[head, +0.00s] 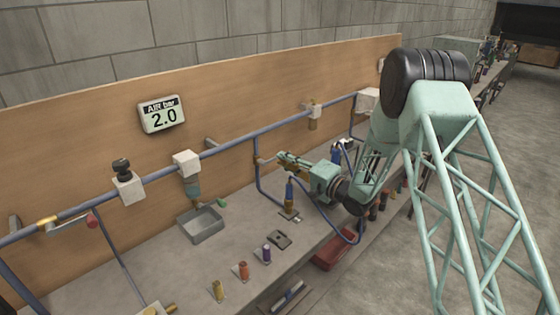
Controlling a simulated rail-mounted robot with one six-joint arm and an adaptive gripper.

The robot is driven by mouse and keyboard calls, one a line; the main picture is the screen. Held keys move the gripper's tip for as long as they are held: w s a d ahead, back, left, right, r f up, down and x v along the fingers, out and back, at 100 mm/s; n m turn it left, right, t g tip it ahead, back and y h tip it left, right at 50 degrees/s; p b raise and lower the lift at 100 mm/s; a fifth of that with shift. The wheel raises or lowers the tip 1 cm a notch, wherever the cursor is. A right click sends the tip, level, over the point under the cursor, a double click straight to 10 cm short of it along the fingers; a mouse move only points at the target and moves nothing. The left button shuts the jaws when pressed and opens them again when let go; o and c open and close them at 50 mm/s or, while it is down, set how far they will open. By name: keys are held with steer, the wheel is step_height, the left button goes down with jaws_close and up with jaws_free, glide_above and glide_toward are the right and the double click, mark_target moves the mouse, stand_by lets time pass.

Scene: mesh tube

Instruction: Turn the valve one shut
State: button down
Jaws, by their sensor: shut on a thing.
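My gripper (290,163) is teal and reaches left toward the blue drop pipe (257,170) on the wooden back board. Its jaws are shut on a small brass-coloured part beside that pipe. The fingers hide most of this part, so I cannot tell whether it is a valve handle. A brass valve with a red-ended lever (92,220) sits on the main blue pipe at the far left, apart from my gripper. No number label for valve one is readable.
A gauge (162,114) on the board reads AIR bar 2.0. A grey tray (202,226) and several small coloured fittings are on the bench. A blue hose (330,224) loops near my wrist. A red bin (335,252) stands lower right.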

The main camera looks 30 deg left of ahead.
steer(key=c, duration=2.5)
jaws_free()
steer(key=shift+c, duration=0.2)
steer(key=shift+d, duration=0.1)
steer(key=v, duration=1.2)
steer(key=shift+r, duration=0.1)
